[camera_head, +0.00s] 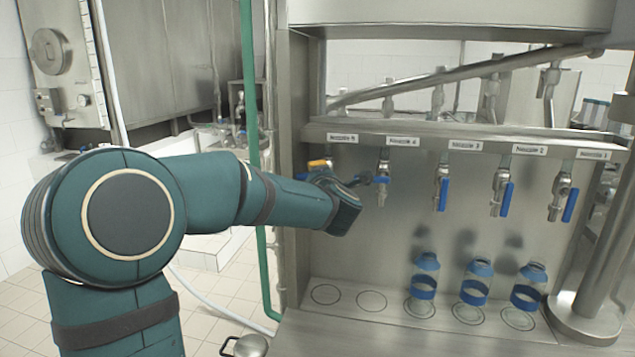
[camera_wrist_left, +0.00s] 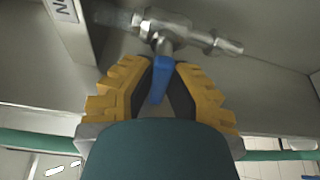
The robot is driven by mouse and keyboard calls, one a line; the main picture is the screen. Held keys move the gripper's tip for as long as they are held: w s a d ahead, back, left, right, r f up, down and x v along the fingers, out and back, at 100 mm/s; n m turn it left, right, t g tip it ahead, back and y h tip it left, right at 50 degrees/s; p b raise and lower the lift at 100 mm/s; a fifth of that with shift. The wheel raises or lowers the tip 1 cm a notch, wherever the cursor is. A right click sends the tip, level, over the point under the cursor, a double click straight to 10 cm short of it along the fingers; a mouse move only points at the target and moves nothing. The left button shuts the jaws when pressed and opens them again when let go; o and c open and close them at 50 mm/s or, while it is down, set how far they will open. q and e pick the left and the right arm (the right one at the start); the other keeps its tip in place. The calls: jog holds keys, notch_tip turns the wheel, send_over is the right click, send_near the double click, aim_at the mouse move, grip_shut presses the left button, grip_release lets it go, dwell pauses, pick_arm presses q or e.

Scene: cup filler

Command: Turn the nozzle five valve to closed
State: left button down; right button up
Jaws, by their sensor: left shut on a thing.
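The Nozzle 5 label (camera_head: 341,137) is at the left end of the filler's rail in the head view. Its valve is mostly hidden behind my left gripper (camera_head: 320,168). In the left wrist view, the metal valve body (camera_wrist_left: 180,33) runs across the top, and its blue handle (camera_wrist_left: 159,88) points down toward the camera. The two yellow, black-padded fingers of my left gripper (camera_wrist_left: 164,68) are on either side of this handle, shut on it near the valve body. My right gripper is not in view.
Nozzle 4's valve (camera_head: 383,185) is close to the right of my gripper. Nozzles 3, 2 and 1 have blue handles (camera_head: 443,194) hanging down. Three bottles with blue bands (camera_head: 425,276) stand below on the marked shelf (camera_head: 345,307); its two left circles are empty.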

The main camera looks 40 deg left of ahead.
pick_arm(q)
jog(key=shift+r+m+y, duration=0.2)
jog(key=shift+m+y, duration=0.1)
jog(key=shift+m, duration=0.2)
jog(key=shift+r, duration=0.1)
jog(key=c, duration=1)
grip_release()
jog(key=shift+o, duration=0.2)
jog(key=shift+s+d, duration=0.1)
jog(key=shift+d, duration=0.05)
jog(key=v, duration=1.1)
jog(key=shift+s+d, duration=0.15)
jog(key=shift+s, duration=0.15)
jog(key=shift+f, duration=0.2)
